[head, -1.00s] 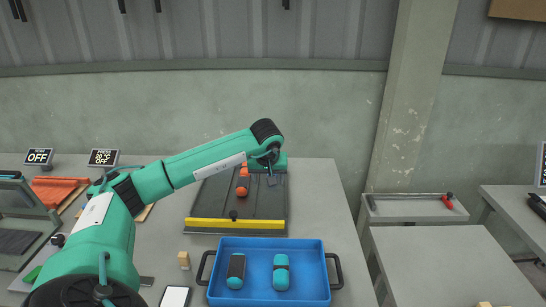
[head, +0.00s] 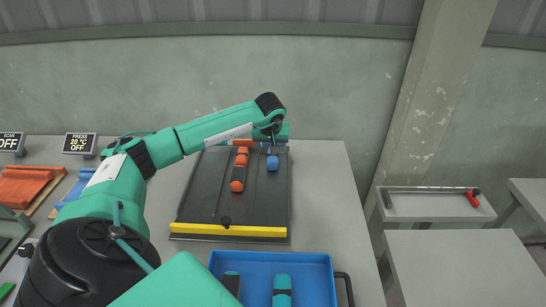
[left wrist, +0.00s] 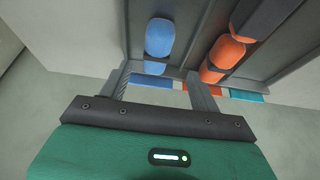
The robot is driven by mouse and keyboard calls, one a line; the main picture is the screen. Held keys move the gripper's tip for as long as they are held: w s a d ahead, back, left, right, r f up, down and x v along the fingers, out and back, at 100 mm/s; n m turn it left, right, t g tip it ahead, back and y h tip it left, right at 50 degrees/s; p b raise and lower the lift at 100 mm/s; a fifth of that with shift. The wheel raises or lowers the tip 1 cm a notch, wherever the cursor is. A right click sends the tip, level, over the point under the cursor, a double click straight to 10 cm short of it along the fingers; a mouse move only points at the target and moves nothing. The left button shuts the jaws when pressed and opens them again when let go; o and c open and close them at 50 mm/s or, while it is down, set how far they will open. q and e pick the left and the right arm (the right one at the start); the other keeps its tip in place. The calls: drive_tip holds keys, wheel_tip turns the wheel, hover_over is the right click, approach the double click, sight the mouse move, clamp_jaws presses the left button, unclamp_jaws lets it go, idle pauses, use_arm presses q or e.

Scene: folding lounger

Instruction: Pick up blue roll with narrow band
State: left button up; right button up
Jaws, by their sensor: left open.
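The blue roll (head: 272,163) lies on the dark sloped board (head: 210,208), near its far edge. In the left wrist view the blue roll (left wrist: 160,38) shows a dark narrow band near its lower end. My left gripper (left wrist: 157,75) is open, and its two fingers stand on either side of the roll's near end in that view. I cannot tell whether they touch it. In the head view my left gripper (head: 274,140) is just beyond the roll, partly hidden by its own wrist. My right gripper is not in view.
Orange rolls with dark bands (head: 238,179) lie left of the blue roll, across a divider. A yellow bar (head: 228,231) closes the board's near edge. The grey table (head: 325,195) is clear at right.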

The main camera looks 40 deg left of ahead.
sight(273, 159)
use_arm(q)
drive_tip(key=shift+x, duration=0.9)
drive_tip(key=shift+w+f+p, duration=0.3)
drive_tip(key=shift+f+p, duration=0.1)
drive_tip(key=shift+p, duration=0.05)
drive_tip(key=p+x, duration=0.1)
drive_tip(key=x, duration=0.2)
drive_tip(key=shift+w+a+f, duration=0.1)
drive_tip(key=shift+w+f, duration=0.1)
drive_tip(key=shift+w+a+f, duration=0.1)
drive_tip(key=shift+f, duration=0.3)
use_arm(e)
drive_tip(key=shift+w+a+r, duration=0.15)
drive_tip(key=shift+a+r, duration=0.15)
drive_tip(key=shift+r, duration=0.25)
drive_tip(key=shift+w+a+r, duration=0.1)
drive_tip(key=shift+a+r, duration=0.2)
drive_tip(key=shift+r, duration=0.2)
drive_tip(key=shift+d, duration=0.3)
use_arm(q)
drive_tip(key=shift+f, duration=0.2)
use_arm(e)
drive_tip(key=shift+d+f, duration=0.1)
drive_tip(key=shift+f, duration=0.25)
use_arm(q)
drive_tip(key=shift+c, duration=0.2)
drive_tip(key=c, duration=1.1)
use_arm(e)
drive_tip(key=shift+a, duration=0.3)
